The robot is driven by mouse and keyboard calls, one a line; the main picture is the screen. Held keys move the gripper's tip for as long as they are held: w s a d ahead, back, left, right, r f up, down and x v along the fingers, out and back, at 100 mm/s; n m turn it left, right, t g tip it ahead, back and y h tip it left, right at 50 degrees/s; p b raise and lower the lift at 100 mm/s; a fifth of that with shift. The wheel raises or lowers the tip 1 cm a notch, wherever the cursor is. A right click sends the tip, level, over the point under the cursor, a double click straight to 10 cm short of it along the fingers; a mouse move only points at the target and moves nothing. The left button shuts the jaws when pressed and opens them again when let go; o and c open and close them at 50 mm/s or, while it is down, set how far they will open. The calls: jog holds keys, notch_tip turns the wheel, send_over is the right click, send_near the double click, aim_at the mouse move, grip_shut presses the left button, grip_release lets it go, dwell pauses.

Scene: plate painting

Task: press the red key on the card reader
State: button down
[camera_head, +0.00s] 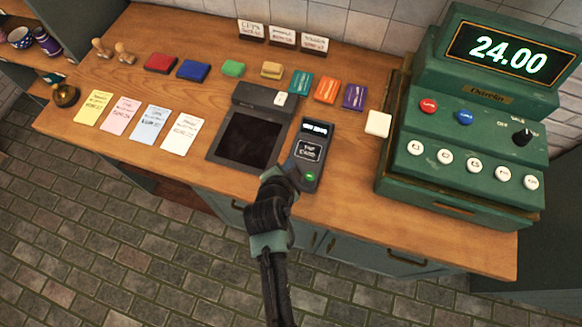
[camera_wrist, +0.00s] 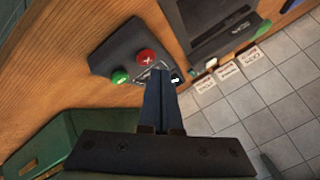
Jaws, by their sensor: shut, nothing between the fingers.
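The dark card reader (camera_head: 309,150) lies on the wooden counter, with a lit display and a "TAP CARD" panel. Its green key (camera_head: 310,176) shows at the lower end; the red key is hidden behind my gripper in the head view. In the wrist view the card reader (camera_wrist: 122,42) shows the red key (camera_wrist: 147,57) and the green key (camera_wrist: 120,76) side by side. My gripper (camera_head: 272,176) is shut and empty at the reader's lower left. Its fingertips (camera_wrist: 161,76) overlap the "TAP CARD" panel, just below the red key in the picture; I cannot tell whether they touch the reader.
A dark pad device (camera_head: 245,137) lies left of the reader. The green cash register (camera_head: 465,135) showing 24.00 stands at the right. Paper notes (camera_head: 152,125) lie at the left.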

jog(key=shift+f, duration=0.1)
dwell(0.7)
jog(key=shift+f+b, duration=0.3)
jog(key=shift+b, duration=0.15)
jog(key=shift+f+b, duration=0.4)
jog(key=shift+f, duration=0.1)
dwell(0.4)
dwell(0.4)
jog(key=shift+r+p, duration=0.7)
jog(key=shift+r, duration=0.2)
notch_tip(320, 180, up, 5)
jog(key=p, duration=0.4)
dwell(0.6)
